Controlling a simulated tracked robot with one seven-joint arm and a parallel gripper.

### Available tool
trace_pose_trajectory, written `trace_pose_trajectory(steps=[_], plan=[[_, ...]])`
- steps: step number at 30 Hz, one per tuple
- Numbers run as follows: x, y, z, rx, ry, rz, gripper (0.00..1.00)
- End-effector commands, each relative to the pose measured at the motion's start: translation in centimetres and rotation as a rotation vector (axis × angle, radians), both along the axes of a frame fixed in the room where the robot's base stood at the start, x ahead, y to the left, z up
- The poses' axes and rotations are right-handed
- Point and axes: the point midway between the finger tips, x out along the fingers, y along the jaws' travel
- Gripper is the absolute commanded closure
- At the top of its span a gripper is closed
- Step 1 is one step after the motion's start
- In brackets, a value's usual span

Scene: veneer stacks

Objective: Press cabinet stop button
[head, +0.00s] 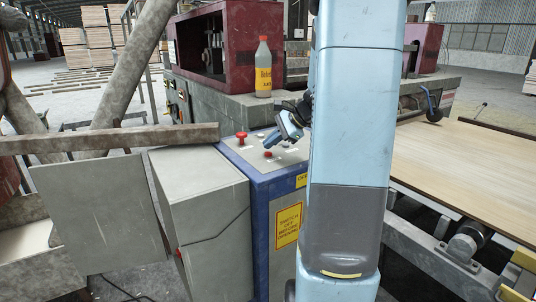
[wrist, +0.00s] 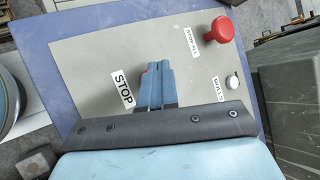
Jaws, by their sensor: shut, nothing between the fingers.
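The cabinet (head: 259,205) has a blue edge and a pale top panel, which fills much of the wrist view (wrist: 85,45). My gripper (head: 271,142) is shut and empty over this panel. In the wrist view its fingertips (wrist: 157,66) are beside a label reading STOP (wrist: 123,89). A red button (wrist: 143,76) shows only as a sliver behind the fingers; I cannot tell whether they touch it. A red button (head: 268,154) also shows below the gripper in the head view. A larger red mushroom button (wrist: 220,30) stands apart, near a label that seems to read STOP ALL.
A small white button (wrist: 232,82) is on the panel's right side. A bottle with a yellow label (head: 263,75) stands on the machine behind the panel. A grey beam (head: 110,139) lies to the left, and a veneer sheet (head: 475,160) to the right.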

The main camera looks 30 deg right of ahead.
Motion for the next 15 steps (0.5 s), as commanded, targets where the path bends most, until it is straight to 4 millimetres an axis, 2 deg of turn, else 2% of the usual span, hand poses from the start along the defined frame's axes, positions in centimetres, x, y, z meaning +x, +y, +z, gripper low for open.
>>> trace_pose_trajectory(steps=[11,15], plan=[[0.0,0.0,0.3,0.000,-0.001,-0.001,1.00],[0.1,0.0,1.3,-0.001,-0.003,0.000,1.00]])
